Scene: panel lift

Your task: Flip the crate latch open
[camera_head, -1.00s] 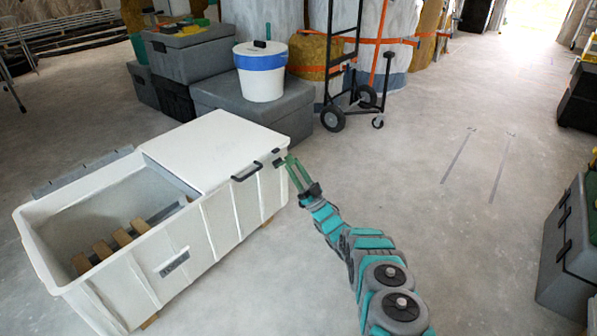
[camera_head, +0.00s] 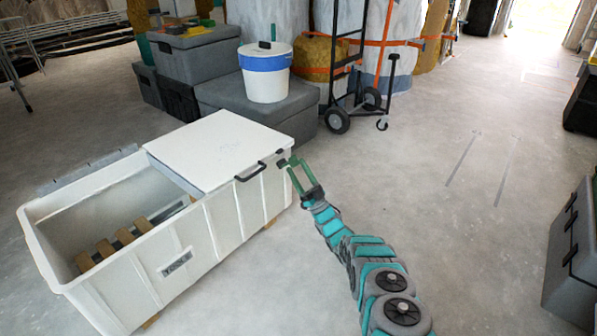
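The white crate (camera_head: 225,225) stands on the floor at left. A flat white lid (camera_head: 220,145) covers its right half, and the left half is open. A small dark fitting, apparently the latch (camera_head: 280,152), sits at the lid's front right corner. A black bar handle (camera_head: 250,173) is left of it on the front edge. My gripper (camera_head: 296,163) has green fingers spread apart with nothing visible between them. It is just right of the crate's corner, its left fingertip close to the latch. I cannot tell whether they touch.
Wooden slats (camera_head: 118,240) lie inside the open half of the crate. Behind it are grey boxes (camera_head: 215,98), a white bucket with a blue band (camera_head: 264,75) and a hand truck (camera_head: 345,70). A grey case (camera_head: 572,250) stands at right. The floor between is clear.

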